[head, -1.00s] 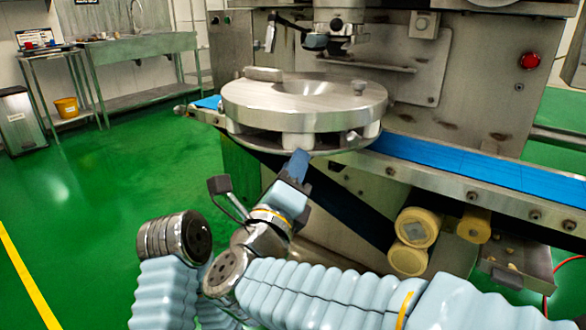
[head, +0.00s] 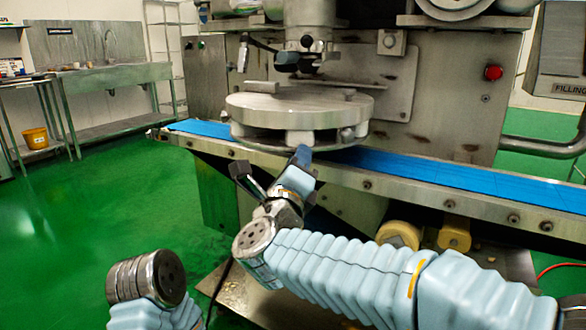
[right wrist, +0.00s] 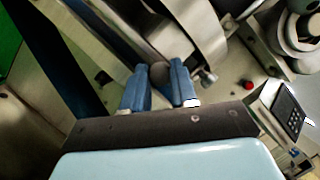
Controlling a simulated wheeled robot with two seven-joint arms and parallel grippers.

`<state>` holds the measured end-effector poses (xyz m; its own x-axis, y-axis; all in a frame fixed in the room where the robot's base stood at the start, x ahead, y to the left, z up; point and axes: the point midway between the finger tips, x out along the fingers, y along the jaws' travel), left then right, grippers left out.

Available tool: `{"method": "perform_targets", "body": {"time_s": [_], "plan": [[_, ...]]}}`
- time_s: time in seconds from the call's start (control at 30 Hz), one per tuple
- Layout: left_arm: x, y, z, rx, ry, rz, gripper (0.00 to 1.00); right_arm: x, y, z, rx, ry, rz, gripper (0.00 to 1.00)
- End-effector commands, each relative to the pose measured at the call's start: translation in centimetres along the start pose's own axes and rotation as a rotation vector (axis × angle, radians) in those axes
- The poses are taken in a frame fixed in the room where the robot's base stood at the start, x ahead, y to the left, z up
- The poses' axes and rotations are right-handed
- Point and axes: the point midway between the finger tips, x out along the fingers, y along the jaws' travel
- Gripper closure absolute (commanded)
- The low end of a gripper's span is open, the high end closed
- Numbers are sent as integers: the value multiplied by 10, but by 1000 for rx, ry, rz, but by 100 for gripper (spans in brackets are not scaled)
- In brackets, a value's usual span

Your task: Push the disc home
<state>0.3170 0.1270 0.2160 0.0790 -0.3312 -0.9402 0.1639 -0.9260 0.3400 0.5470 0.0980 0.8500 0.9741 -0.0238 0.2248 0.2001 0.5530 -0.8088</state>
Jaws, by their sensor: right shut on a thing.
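The thick round metal disc (head: 300,110) sits level on the machine above the blue belt, with a thinner plate and pale blocks under it. My right gripper (head: 302,156) is at the near underside of the disc, its blue fingers pointing up and away. In the right wrist view the fingers (right wrist: 160,85) are closed around a small round dark knob (right wrist: 159,71) below the disc's rim. Its far side is hidden.
The blue belt (head: 440,177) runs behind and to both sides, with a metal rail along its near edge. The machine head (head: 308,45) hangs above the disc. Yellow rollers (head: 399,235) are below. A sink bench (head: 110,75) stands far left, with open green floor before it.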

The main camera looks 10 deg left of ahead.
Motion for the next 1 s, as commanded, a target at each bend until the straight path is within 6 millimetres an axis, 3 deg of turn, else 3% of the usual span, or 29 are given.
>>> {"method": "perform_targets", "body": {"time_s": [0.07, 0.1, 0.23, 0.63, 0.77, 1.0], "plan": [[0, 0, 0, 0, 0, 0, 47, 0, 0, 0, -2, -1, 1, 100], [0, 0, 0, 0, 0, 0, 47, 0, 0, 0, -2, -1, 1, 68], [0, 0, 0, 0, 0, 0, 47, -1, 0, 0, -1, 0, 1, 48], [2, -1, 0, 0, 0, 0, 47, -10, 1, 0, -1, -1, 1, 47], [6, -2, 0, 0, -1, 1, 47, -34, 2, 0, 0, -2, 3, 47], [14, -4, 1, 1, -4, 3, 47, -94, 2, 0, -1, -3, 2, 47]]}}
